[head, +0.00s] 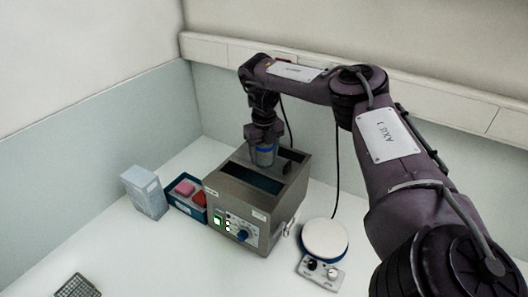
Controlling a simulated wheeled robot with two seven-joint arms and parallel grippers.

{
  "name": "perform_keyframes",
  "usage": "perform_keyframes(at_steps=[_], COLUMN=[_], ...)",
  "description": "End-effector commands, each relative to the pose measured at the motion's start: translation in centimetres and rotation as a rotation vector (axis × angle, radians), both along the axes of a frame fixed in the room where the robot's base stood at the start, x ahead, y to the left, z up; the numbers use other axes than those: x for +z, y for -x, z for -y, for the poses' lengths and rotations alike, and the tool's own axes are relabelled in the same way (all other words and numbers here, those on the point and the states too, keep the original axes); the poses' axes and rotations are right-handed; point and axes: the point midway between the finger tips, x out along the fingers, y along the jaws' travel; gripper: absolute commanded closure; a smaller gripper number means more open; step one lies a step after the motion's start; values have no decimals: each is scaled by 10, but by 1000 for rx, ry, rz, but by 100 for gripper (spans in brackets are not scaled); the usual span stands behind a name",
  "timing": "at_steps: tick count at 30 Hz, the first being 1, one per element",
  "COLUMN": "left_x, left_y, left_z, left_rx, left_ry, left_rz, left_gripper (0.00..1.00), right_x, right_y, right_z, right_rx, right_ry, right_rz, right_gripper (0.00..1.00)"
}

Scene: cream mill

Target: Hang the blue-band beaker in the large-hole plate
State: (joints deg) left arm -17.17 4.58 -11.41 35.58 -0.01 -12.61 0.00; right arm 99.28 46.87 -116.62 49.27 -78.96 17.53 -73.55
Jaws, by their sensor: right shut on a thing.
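The blue-band beaker (263,154) is a small clear vessel with a blue band near its top. My right gripper (264,138) is shut on its upper part and holds it upright over the back part of the water bath (256,202), a grey box with a dark opening in its top. The beaker's lower end appears at the level of the bath top; I cannot tell whether it sits in a hole. The large-hole plate cannot be made out clearly under the beaker. My left gripper is not in view.
A round white-topped stirrer (325,238) stands right of the bath. A blue bin (188,208) with pink and red things and a pale box (145,192) stand left of it. A dark rack (77,286) lies at the front left. Bench between is clear.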

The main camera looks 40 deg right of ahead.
Motion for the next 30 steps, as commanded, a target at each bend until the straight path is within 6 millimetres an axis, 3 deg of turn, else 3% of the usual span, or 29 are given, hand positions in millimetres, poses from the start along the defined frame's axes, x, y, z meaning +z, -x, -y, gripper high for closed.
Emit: perform_keyframes(at_steps=[30], left_x=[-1], left_y=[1], left_z=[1], left_rx=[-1], left_ry=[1], left_rz=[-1], left_gripper=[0], right_x=[-18], right_y=[2], right_z=[-2], right_rx=[3], right_ry=[-1], right_rz=[-8], right_gripper=[64])
